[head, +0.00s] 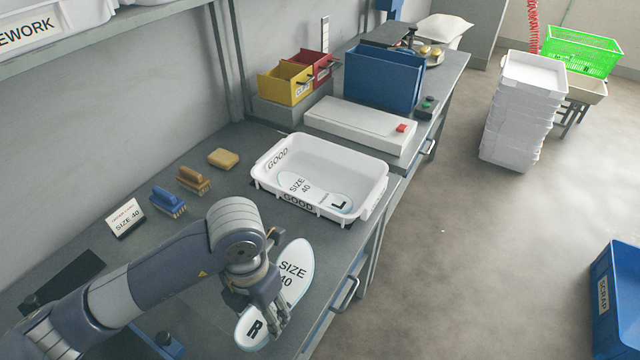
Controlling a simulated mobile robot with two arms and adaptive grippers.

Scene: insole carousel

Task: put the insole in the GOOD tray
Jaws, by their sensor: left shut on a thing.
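A white insole marked R and SIZE 40 (294,262) is at the front edge of the grey bench. My left gripper (272,318) is shut on this insole near its middle; its fingers hide part of it. I cannot tell whether the insole is lifted off the bench. The white GOOD tray (375,205) stands on the bench, up and to the right of the gripper. Inside it lies another insole, marked L and SIZE 40 (300,187). My right gripper is not in view.
A SIZE 40 card (125,218), two brushes (168,201) (194,180) and a yellow sponge (223,158) lie left of the tray. Behind it are a white box with a red button (355,122) and a blue bin (382,80). A blue SCRAP crate (620,300) stands on the floor.

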